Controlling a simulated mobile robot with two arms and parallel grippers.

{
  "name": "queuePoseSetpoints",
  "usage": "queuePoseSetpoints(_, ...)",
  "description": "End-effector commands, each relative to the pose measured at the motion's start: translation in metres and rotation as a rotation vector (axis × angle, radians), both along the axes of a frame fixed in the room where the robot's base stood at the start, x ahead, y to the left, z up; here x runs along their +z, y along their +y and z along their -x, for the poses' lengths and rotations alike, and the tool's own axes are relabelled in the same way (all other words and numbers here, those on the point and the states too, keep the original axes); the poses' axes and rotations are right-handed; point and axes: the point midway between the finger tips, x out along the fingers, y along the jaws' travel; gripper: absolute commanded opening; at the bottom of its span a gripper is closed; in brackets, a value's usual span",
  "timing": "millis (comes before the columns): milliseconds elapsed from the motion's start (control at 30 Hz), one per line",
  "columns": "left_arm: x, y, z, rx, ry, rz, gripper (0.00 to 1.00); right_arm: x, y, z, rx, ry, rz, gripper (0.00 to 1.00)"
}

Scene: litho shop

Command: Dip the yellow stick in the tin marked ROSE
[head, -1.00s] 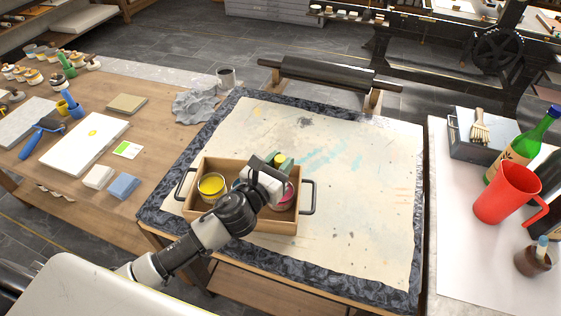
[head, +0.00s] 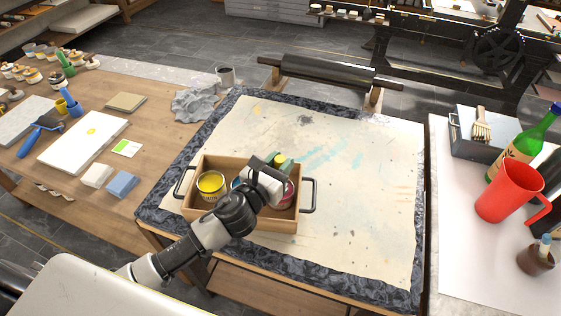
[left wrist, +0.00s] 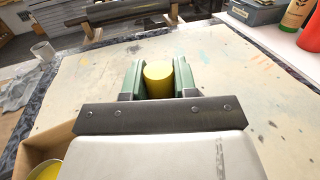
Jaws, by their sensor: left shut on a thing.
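My left gripper (head: 279,163) is over the right part of a wooden tray (head: 254,222) with black handles. In the left wrist view its green fingers (left wrist: 159,80) are shut on the yellow stick (left wrist: 158,78), of which only the top end shows. The stick's yellow top (head: 280,159) also shows in the head view. A tin with yellow ink (head: 211,184) stands in the tray's left part. A tin with pink ink (head: 288,192) is mostly hidden behind my gripper. No marking is readable, and the stick's lower end is hidden. My right gripper is not in view.
The tray stands on a pale stained sheet (head: 350,190) with free room to its right. A red jug (head: 503,192), a green bottle (head: 520,150) and a brown pot (head: 534,260) stand on the right table. A dark roller (head: 325,73) lies behind.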

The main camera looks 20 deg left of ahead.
Motion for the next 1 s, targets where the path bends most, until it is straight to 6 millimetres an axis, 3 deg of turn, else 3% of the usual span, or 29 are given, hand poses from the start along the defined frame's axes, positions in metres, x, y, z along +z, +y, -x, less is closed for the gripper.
queuePoseSetpoints(1000,-0.0080,-0.0001,0.0000,0.000,0.000,0.000,0.04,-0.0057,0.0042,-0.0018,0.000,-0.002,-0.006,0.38)
